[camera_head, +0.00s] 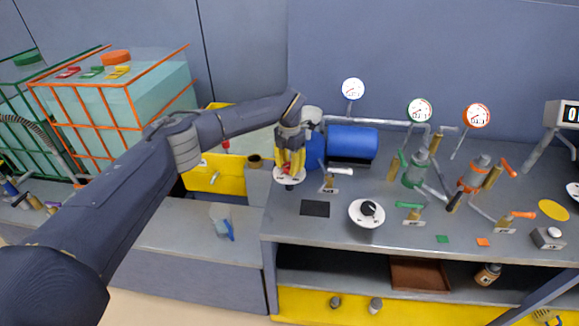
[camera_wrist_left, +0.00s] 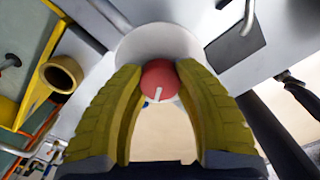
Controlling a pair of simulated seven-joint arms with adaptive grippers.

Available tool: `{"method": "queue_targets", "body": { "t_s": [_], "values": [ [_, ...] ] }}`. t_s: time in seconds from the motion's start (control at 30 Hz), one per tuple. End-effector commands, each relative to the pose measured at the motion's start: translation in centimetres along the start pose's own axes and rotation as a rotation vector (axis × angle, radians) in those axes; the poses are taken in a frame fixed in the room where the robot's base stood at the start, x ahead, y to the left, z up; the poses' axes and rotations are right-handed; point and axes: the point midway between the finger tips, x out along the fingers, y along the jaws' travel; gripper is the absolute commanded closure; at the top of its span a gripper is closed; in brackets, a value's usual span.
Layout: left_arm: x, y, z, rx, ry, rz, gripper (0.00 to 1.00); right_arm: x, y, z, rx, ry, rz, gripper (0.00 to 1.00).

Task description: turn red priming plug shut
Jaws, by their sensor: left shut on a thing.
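The red priming plug (camera_wrist_left: 160,82) shows in the left wrist view as a round red knob with a white mark on its face. It sits in front of a round white plate (camera_wrist_left: 158,42). My left gripper (camera_wrist_left: 162,90) has its yellow fingers shut on the plug, one on each side. In the head view the left gripper (camera_head: 290,165) points down over the white plate (camera_head: 289,180) near the bench's left end. A little red of the plug shows between the fingers there. My right gripper is not clearly in view.
A blue pump motor (camera_head: 352,142) stands just right of the gripper. A white-handled valve (camera_head: 330,180) and a black dial (camera_head: 367,209) are close by. A yellow bin (camera_head: 212,178) lies left. Gauges and green and orange valves fill the right side.

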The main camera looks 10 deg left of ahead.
Motion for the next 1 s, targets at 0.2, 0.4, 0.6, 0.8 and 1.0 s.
{"method": "queue_targets", "body": {
  "t_s": [0.2, 0.4, 0.6, 0.8, 1.0],
  "values": [
    [-0.04, 0.07, 0.02, -0.170, -0.001, 0.001, 0.97, 0.00, 0.00, 0.01, 0.000, 0.000, 0.000, 0.56],
    [0.01, 0.08, 0.01, -0.361, -0.001, 0.001, 0.97, 0.00, 0.01, 0.01, 0.000, 0.000, 0.000, 0.56],
    [-0.02, 0.10, 0.00, -0.551, -0.001, 0.001, 0.97, 0.00, 0.02, 0.01, 0.000, 0.000, 0.000, 0.56],
    [0.02, 0.10, 0.00, -0.740, -0.001, 0.001, 0.97, 0.00, 0.02, 0.00, 0.000, 0.000, 0.000, 0.56],
    [0.06, 0.09, -0.05, -0.931, 0.000, 0.001, 0.97, 0.00, 0.03, 0.00, 0.000, 0.000, 0.000, 0.56]
  ]
}}
